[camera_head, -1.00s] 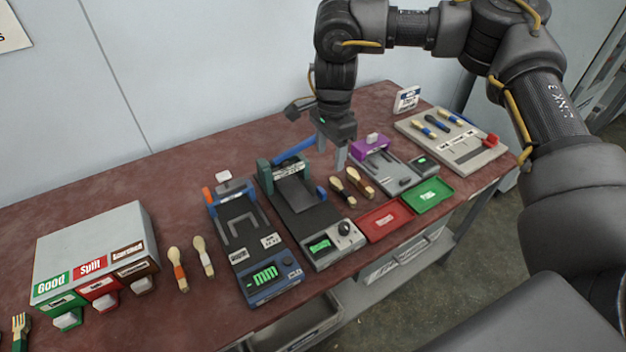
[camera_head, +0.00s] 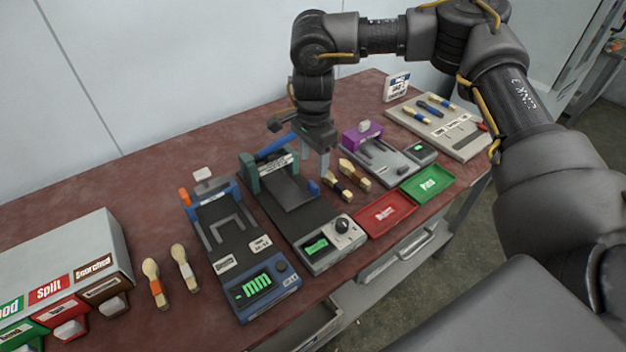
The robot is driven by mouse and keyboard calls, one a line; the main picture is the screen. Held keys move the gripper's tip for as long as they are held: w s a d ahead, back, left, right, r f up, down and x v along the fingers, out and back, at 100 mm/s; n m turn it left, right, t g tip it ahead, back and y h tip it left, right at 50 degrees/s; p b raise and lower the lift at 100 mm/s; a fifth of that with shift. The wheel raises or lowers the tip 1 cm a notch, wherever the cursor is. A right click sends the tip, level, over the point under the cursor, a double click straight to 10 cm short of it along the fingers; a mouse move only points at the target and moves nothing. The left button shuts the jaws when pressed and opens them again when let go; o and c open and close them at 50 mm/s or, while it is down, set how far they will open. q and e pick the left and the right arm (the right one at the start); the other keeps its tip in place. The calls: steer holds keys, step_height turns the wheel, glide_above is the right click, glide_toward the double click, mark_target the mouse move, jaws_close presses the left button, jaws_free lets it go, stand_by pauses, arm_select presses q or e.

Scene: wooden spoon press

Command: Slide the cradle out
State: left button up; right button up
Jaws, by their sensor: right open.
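The press (camera_head: 318,258) is a dark grey bench unit with green posts, a blue lever (camera_head: 275,147) at its back and a green display at its front. A grey plate-like part, which looks like the cradle (camera_head: 290,190), lies between and in front of the posts. A small blue knob (camera_head: 313,187) shows at the press's right side. My right gripper (camera_head: 315,155) is open and empty, pointing down above the back right of the press. I cannot tell its exact height or whether it touches anything. My left gripper is out of view.
A blue gauge (camera_head: 268,290) stands left of the press. A sorting box (camera_head: 70,250) stands far left.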

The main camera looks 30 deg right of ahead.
mark_target(313, 185)
step_height(313, 185, down, 8)
steer(key=shift+r+p, duration=0.1)
steer(key=shift+p, duration=0.25)
jaws_close()
